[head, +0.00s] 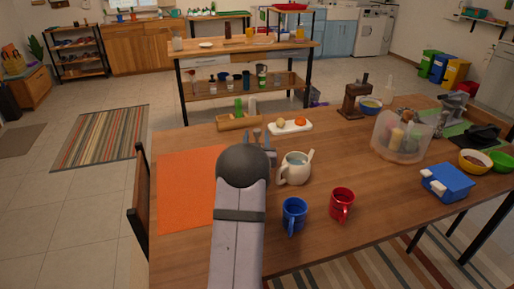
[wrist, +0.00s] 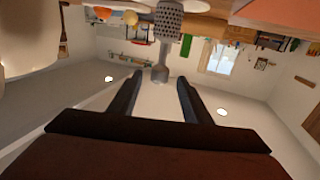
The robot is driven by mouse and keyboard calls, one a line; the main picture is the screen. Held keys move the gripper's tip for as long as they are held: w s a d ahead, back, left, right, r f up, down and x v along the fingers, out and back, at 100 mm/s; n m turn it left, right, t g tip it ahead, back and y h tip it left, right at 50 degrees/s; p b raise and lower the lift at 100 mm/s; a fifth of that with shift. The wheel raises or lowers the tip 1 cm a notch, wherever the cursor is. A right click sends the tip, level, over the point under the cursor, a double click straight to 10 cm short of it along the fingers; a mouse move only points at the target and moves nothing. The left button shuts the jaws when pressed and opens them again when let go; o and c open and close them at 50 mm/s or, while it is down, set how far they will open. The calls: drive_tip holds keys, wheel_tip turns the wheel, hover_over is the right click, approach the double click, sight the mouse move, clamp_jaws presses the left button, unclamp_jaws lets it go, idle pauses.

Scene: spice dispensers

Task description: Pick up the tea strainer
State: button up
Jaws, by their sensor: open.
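In the wrist view, which is upside down, a grey tea strainer (wrist: 168,22) with a perforated body and a plain stem with a rounded end stands at the top centre. Its rounded end lies between the tips of my open gripper (wrist: 160,78), with space showing on both sides. I cannot tell how far in depth it is from the fingers. In the head view my gripper (head: 262,138) is over the table between the orange mat and the white teapot. The strainer is not clearly visible there, behind my arm.
An orange mat (head: 186,190) lies left, a white teapot (head: 295,169) close right. A wooden rack (head: 238,123) with bottles and a white plate (head: 279,130) with food stand behind. A blue mug (head: 294,214) and red mug (head: 341,204) are nearer. A clear container (head: 402,135) stands right.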

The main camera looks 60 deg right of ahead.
sight(257, 133)
drive_tip(key=shift+x, duration=1.6)
drive_tip(key=shift+s, duration=0.1)
drive_tip(key=shift+c, duration=0.6)
clamp_jaws()
drive_tip(key=shift+r, duration=0.1)
